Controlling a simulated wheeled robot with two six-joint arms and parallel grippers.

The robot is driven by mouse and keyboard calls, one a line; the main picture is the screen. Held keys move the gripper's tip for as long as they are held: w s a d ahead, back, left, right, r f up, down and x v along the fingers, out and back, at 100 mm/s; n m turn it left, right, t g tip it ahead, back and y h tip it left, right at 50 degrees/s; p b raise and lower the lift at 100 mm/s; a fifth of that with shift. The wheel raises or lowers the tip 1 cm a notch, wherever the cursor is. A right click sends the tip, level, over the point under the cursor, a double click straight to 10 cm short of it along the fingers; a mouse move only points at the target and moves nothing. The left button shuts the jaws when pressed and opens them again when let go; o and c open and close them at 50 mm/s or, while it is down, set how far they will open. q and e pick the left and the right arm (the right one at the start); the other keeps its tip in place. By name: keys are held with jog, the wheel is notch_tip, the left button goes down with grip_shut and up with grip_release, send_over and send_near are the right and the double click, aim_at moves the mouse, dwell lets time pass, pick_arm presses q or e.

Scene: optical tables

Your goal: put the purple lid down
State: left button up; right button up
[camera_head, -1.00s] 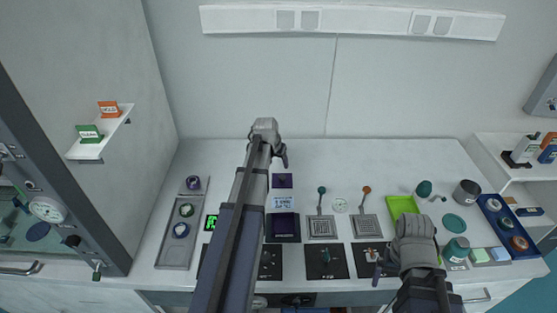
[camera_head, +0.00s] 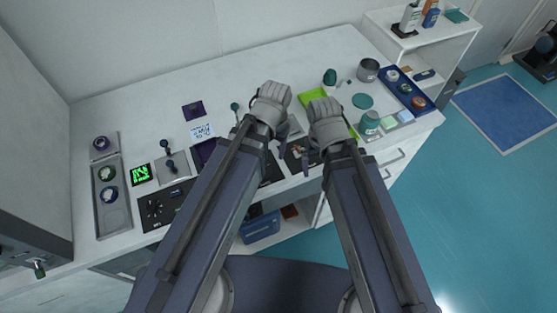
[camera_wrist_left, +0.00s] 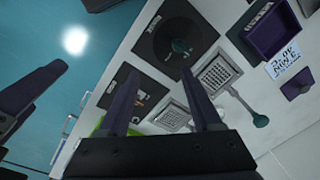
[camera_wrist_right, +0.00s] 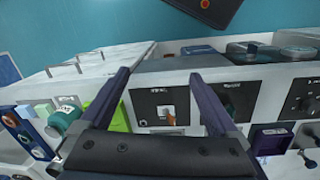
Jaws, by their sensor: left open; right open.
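The purple lid (camera_head: 193,109) is a small dark purple square lying on the white bench top, behind a printed label and apart from both grippers. It also shows at the right of the left wrist view (camera_wrist_left: 297,84). The open purple box (camera_head: 205,150) stands in front of the label, partly hidden by my left arm; the left wrist view shows it too (camera_wrist_left: 275,32). My left gripper (camera_head: 282,134) is open and empty, right of the lid, above the bench. My right gripper (camera_head: 313,156) is open and empty, further right near the front edge.
The label (camera_head: 201,132) lies between lid and box. A grey tray (camera_head: 109,213) with round items is at the left. A green tray (camera_head: 316,96), teal jar (camera_head: 369,123), grey cup (camera_head: 368,69) and blue tray (camera_head: 388,76) are at the right. The bench behind the lid is clear.

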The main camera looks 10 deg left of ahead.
pick_arm(q)
jog(key=shift+m+g+y, duration=0.3)
jog(key=shift+m, duration=0.1)
jog(key=s+d, duration=0.1)
jog(key=s, duration=0.2)
jog(key=s+d, duration=0.1)
jog(key=shift+s+d, duration=0.2)
jog(key=shift+d, duration=0.15)
